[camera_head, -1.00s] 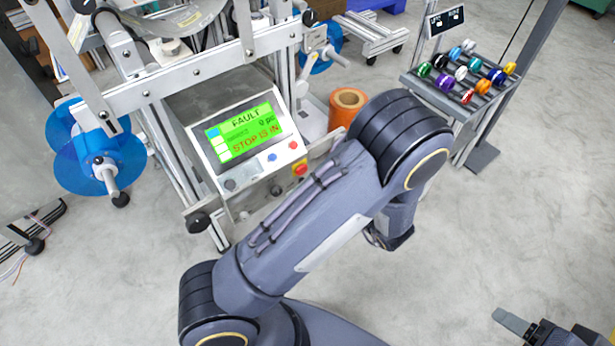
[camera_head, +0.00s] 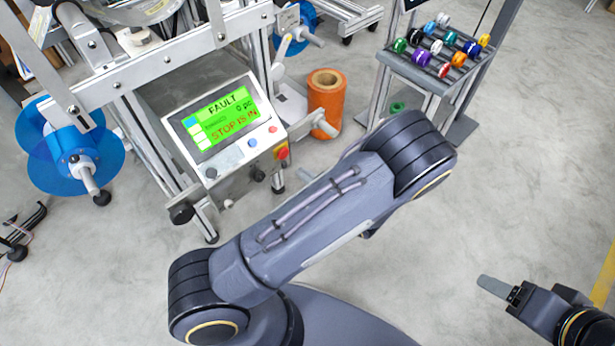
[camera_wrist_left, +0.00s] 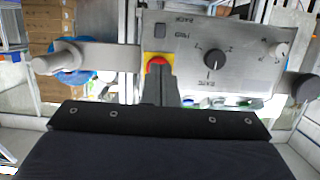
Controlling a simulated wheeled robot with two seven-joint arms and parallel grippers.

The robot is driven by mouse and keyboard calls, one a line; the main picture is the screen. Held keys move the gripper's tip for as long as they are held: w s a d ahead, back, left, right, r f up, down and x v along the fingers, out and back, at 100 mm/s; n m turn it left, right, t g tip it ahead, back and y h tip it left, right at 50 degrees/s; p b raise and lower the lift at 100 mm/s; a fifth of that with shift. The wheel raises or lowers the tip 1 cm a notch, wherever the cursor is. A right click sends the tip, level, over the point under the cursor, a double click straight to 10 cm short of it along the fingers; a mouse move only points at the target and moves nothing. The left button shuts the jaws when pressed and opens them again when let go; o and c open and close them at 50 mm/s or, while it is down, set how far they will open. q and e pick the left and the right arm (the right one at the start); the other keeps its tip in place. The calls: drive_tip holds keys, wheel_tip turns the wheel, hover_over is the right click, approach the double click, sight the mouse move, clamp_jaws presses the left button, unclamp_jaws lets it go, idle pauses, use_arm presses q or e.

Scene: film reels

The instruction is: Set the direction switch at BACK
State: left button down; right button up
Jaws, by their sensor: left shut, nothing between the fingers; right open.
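The machine's control panel (camera_head: 225,130) stands left of centre in the head view, its green screen (camera_head: 225,117) reading FAULT, 0 pc and STOP IS IN. The left wrist view shows a grey control plate (camera_wrist_left: 245,80) upside down, with a black knob (camera_wrist_left: 215,60) and a red stop button (camera_wrist_left: 158,63) on yellow. A small dark rectangle (camera_wrist_left: 160,30), perhaps the direction switch, sits beside two labels; its position is unclear. My left gripper (camera_wrist_left: 164,76) is shut and empty, overlapping the stop button in that view; contact is unclear. My right gripper (camera_head: 498,288) is open, away from the machine.
An orange roll (camera_head: 327,105) stands right of the panel. A rack of coloured reels (camera_head: 440,50) stands at upper right. A blue reel (camera_head: 70,155) is on the machine's left. My left arm crosses the front; the floor at right is clear.

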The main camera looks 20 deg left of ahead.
sight(285, 166)
use_arm(q)
drive_tip(key=b+x, duration=0.1)
drive_tip(key=x, duration=0.5)
drive_tip(key=shift+w+a+b, duration=0.15)
drive_tip(key=shift+a+b, duration=0.1)
drive_tip(key=shift+b, duration=0.1)
use_arm(e)
wheel_tip(285, 166, down, 2)
drive_tip(key=shift+f, duration=0.1)
use_arm(q)
drive_tip(key=shift+f, duration=0.15)
wheel_tip(285, 166, down, 2)
drive_tip(key=shift+f+b, duration=0.1)
drive_tip(key=shift+b, duration=0.4)
use_arm(e)
drive_tip(key=shift+f, duration=0.4)
